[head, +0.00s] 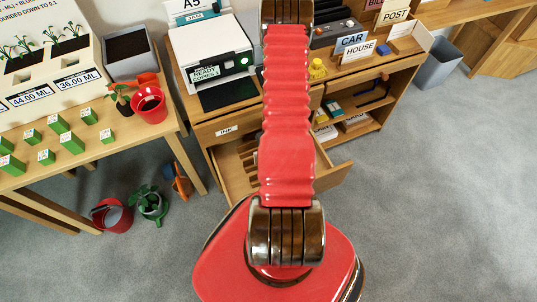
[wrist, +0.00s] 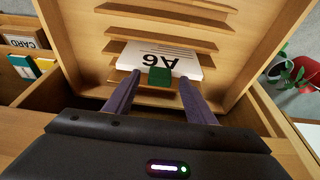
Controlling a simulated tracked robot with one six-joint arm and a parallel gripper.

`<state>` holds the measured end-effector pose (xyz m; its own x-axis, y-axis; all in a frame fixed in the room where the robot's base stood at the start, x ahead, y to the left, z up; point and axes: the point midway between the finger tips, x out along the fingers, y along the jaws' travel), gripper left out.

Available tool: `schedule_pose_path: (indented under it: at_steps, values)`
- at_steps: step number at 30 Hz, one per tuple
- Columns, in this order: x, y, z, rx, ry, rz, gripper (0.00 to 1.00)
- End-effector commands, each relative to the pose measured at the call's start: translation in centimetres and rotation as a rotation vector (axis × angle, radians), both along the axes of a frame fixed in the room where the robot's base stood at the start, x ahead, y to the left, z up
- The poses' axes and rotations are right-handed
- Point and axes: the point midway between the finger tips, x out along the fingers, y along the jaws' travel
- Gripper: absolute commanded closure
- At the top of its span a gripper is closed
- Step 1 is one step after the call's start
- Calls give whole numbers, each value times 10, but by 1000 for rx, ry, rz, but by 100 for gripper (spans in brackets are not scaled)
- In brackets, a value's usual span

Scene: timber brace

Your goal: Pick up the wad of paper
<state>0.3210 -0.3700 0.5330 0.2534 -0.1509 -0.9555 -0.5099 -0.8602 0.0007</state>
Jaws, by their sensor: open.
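In the wrist view, a white wad of paper (wrist: 188,66) marked A6 lies in an open wooden drawer (wrist: 262,112). The marking appears upside down. A small green block or band (wrist: 159,76) sits at its near edge. My gripper (wrist: 159,85) is open, its two dark fingers pointing at the wad, with the green piece between their tips. I cannot tell whether the fingers touch the paper. In the head view the open drawer (head: 233,170) shows under the printer, partly behind my red arm. The wad and my gripper are not visible there.
Slanted wooden slats (wrist: 150,30) line the drawer. A compartment with cards (wrist: 22,42) lies to the left. In the head view, a printer (head: 212,50) stands on the desk. A red bucket (head: 112,215) and green watering can (head: 150,204) stand on the floor; the grey floor at right is clear.

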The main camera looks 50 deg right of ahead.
Motion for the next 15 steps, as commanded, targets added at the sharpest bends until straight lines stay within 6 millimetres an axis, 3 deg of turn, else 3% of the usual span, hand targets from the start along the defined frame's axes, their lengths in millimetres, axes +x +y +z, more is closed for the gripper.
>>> schedule_pose_path:
  at_steps: [12, 15]
  values:
    - [0, 0, 0, 0, 0, 0, 50]
    - [0, 0, 0, 0, 0, 0, 57]
